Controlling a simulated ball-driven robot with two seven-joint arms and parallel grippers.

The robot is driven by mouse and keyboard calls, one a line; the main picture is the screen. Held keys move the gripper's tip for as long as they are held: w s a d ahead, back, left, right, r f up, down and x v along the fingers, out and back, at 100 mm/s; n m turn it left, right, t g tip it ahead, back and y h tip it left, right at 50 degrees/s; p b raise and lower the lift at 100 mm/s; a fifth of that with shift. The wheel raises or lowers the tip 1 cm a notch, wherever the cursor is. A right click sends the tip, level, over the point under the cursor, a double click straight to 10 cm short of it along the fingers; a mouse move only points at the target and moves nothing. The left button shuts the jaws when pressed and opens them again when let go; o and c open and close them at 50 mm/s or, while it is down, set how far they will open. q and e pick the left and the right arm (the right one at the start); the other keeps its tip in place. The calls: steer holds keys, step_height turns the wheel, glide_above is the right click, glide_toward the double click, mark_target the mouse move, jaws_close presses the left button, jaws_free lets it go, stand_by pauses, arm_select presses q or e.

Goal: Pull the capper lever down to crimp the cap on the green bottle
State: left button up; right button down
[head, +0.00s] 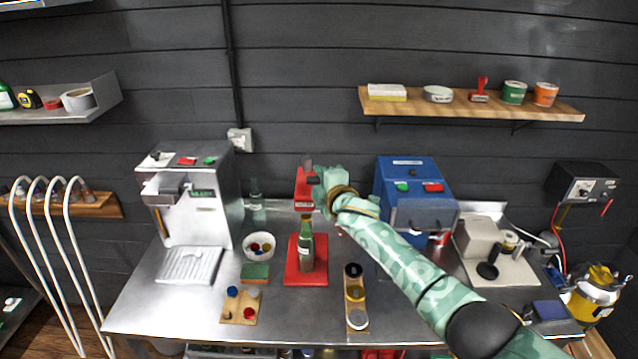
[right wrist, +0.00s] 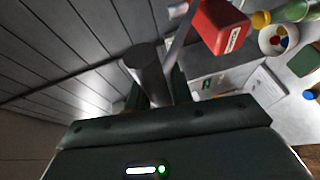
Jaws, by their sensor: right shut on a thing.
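The red capper (head: 304,187) stands on its red base (head: 291,272) in the middle of the steel table. The green bottle (head: 306,245) stands upright on that base, under the capper head; its cap is too small to make out. My right gripper (head: 318,178) is beside the capper head, at the end of my mint arm. In the right wrist view the gripper is shut on the dark grip of the capper lever (right wrist: 146,66), and a metal bar runs from there toward the red head (right wrist: 220,26). My left gripper is not in view.
A white machine (head: 190,205) stands to the left and a blue machine (head: 412,180) behind my right arm. A white bowl (head: 259,246), a green sponge (head: 255,272) and wooden holders (head: 241,306) lie near the capper. A wooden shelf (head: 470,104) hangs above.

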steer(key=shift+w+d+f, duration=0.1)
steer(key=shift+d, duration=0.25)
steer(key=c, duration=1.5)
jaws_free()
steer(key=shift+o, duration=1)
steer(key=shift+w+d+f, duration=0.1)
steer(key=shift+w+d, duration=0.1)
steer(key=shift+d, duration=0.05)
steer(key=shift+s+p, duration=0.35)
steer(key=shift+s, duration=0.2)
steer(key=p+v, duration=0.1)
steer(key=v, duration=1.4)
steer(key=shift+d, duration=0.25)
steer(key=shift+s, duration=0.1)
